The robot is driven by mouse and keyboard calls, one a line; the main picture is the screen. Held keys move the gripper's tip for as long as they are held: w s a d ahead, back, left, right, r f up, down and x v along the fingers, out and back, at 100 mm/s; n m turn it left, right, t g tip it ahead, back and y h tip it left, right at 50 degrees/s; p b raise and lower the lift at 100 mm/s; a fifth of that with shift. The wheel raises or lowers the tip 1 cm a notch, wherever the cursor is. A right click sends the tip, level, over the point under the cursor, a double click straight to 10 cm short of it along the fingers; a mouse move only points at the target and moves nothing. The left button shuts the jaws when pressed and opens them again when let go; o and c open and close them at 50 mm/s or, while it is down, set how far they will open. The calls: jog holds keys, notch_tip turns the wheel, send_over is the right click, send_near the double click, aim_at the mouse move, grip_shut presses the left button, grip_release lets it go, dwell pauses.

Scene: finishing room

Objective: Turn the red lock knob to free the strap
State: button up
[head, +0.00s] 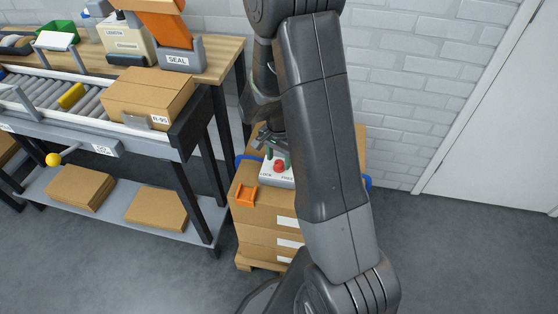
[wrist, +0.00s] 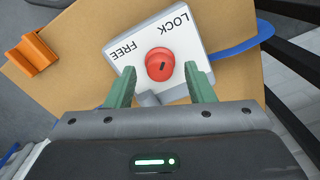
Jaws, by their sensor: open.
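The red lock knob (wrist: 160,64) sits on a pale plate (wrist: 136,49) lettered LOCK and FREE, on top of a cardboard box (wrist: 85,82). A dark mark shows on the knob's top. The knob also shows in the head view (head: 280,166). The blue strap (wrist: 240,46) comes out from the plate's side across the box; blue also shows at the stack's left edge in the head view (head: 247,158). My gripper (wrist: 160,80) is open, its green fingers on either side of the knob, with gaps between them and it. My arm hides part of the plate in the head view.
An orange corner piece (wrist: 33,54) lies at the box's edge. The boxes stand stacked on a pallet (head: 255,264). To the left is a roller conveyor (head: 45,93) bearing a carton (head: 150,95). A white brick wall (head: 400,120) stands behind. Grey floor on the right is clear.

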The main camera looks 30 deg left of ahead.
jog(key=shift+w+f, duration=0.1)
jog(key=shift+f, duration=0.45)
jog(key=c, duration=1)
